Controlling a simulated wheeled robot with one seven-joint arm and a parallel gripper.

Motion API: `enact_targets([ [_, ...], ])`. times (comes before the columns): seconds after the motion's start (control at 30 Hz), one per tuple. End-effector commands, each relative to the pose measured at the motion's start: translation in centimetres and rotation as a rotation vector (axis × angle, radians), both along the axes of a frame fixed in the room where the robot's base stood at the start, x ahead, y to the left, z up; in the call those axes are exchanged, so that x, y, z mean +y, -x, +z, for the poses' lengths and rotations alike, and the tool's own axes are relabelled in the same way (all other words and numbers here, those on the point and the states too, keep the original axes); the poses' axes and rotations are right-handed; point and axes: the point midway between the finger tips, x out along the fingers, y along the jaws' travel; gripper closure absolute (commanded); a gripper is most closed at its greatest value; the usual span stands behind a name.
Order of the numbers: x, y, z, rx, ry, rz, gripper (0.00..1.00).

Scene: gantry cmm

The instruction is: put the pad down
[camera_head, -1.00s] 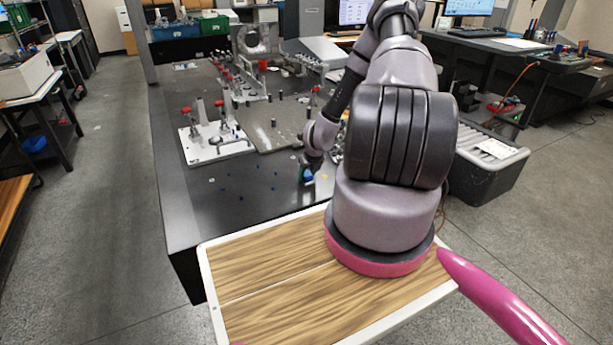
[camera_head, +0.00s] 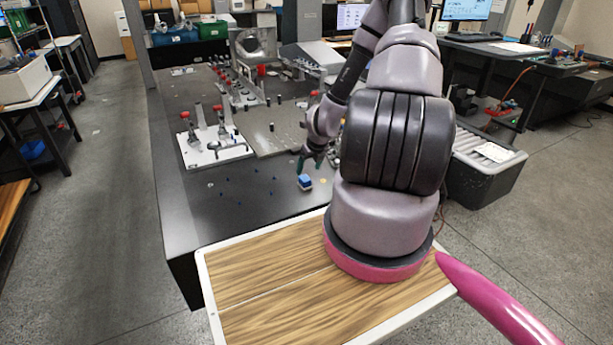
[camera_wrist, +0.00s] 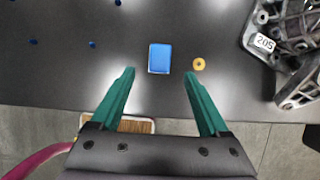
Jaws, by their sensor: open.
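The pad is a small block with a blue top and pale sides (camera_head: 305,182). It rests on the dark table top near the front edge. In the wrist view the pad (camera_wrist: 160,58) lies flat, ahead of the fingertips and roughly centred between them. My gripper (camera_head: 315,160) is open and empty, above the table and just behind the pad in the head view. Its two green fingers (camera_wrist: 158,86) stand wide apart in the wrist view and do not touch the pad.
A brass washer (camera_wrist: 198,64) lies right of the pad, with a metal part labelled 205 (camera_wrist: 280,42) farther right. Small blue dots mark the table top (camera_head: 200,215). A white fixture plate with red-tipped clamps (camera_head: 212,150) stands behind left. Green and blue bins (camera_head: 205,30) are at the back.

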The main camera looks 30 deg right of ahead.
Motion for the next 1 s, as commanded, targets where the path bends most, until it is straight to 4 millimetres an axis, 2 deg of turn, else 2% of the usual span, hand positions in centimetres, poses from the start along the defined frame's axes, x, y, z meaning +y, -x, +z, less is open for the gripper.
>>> enact_targets([
  [0.13,-0.1,0.9,2.1,0.0,0.001,0.0,0.21],
  [0.47,0.0,1.3,3.5,-0.001,0.004,0.01,0.21],
  [0.57,0.1,0.9,5.0,-0.011,0.036,0.081,0.21],
  [0.67,0.5,0.1,8.2,-0.029,0.105,0.237,0.21],
  [0.83,2.3,-0.6,16.1,-0.063,0.274,0.61,0.21],
  [1.0,4.9,0.2,24.1,-0.089,0.447,0.974,0.21],
])
